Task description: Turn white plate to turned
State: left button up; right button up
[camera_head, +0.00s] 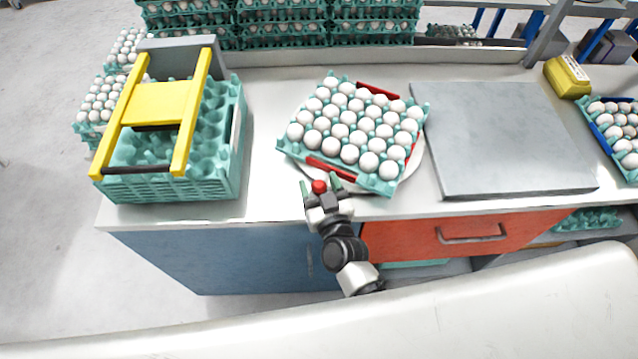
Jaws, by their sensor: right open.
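The white plate (413,172) lies on the white worktop, mostly hidden under a teal egg tray (376,184). Its round rim shows at the right and along the front of the tray. The tray is full of white eggs and sits rotated relative to the counter edge. Red strips (330,169) show at its near and far sides. My right gripper (320,182) is open at the counter's front edge, just in front of the tray's near side. A small red thing shows between its fingers; I cannot tell whether it touches them. My left gripper is not in view.
A stack of empty teal trays (222,190) with a yellow frame (160,103) stands left. A grey slab (505,140) lies right of the plate. A yellow device (567,77) and another egg tray (632,176) are farther right. Stacked egg trays (280,28) stand behind.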

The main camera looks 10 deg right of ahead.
jog(key=shift+s+f, duration=0.1)
jog(key=shift+s, duration=0.2)
jog(key=s+d+b, duration=0.1)
jog(key=s, duration=0.9)
jog(key=shift+d+b, duration=0.25)
jog(key=shift+b, duration=0.15)
